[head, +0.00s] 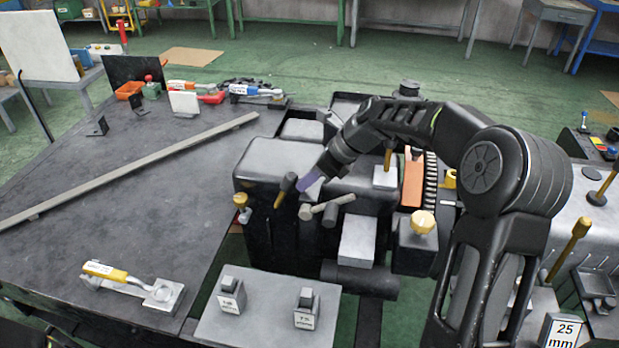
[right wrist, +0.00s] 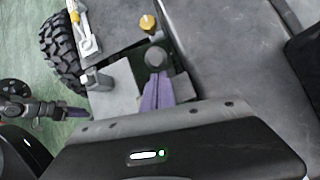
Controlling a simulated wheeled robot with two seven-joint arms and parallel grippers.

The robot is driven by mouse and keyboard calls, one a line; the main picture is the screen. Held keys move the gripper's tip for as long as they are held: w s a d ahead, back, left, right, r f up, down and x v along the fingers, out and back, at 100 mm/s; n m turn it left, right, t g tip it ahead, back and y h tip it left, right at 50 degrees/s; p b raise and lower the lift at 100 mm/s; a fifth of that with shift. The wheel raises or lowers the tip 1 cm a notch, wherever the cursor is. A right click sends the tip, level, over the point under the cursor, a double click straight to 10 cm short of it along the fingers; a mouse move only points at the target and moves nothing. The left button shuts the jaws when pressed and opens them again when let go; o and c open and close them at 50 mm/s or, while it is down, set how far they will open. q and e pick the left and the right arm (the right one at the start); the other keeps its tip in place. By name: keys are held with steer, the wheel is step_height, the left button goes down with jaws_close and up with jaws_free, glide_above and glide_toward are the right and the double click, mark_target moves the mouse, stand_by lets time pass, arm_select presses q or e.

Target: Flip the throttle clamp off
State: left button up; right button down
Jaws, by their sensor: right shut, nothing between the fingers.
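A toggle clamp with a yellow labelled handle (head: 105,271) lies on a metal plate at the front of the dark table; its label is too small to read. It also shows in the right wrist view (right wrist: 82,28), its handle lying low. My left gripper (right wrist: 76,114) seems to show at the left of the right wrist view, jaws unclear.
A dark-headed lever (head: 285,188) stands close beside my right fingertips. Other clamps with blue (head: 250,91) and red handles lie at the table's back. A long bar (head: 130,172) crosses the table. A grey plate (head: 262,310) with two small switches is in front.

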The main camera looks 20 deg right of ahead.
steer(key=shift+r, duration=0.1)
steer(key=w+a+r+p, duration=0.1)
steer(key=p, duration=0.2)
steer(key=shift+w+a+r, duration=0.1)
steer(key=shift+a+r, duration=0.25)
steer(key=w+a+r+p, duration=0.1)
steer(key=w+a+p, duration=0.3)
steer(key=a+p, duration=0.2)
steer(key=shift+w+a+p, duration=0.35)
steer(key=shift+w+a, duration=0.05)
steer(key=shift+a, duration=0.25)
steer(key=v, duration=0.4)
steer(key=d+b+v, duration=0.1)
steer(key=v, duration=0.3)
steer(key=shift+d+b, duration=0.1)
steer(key=shift+b, duration=0.2)
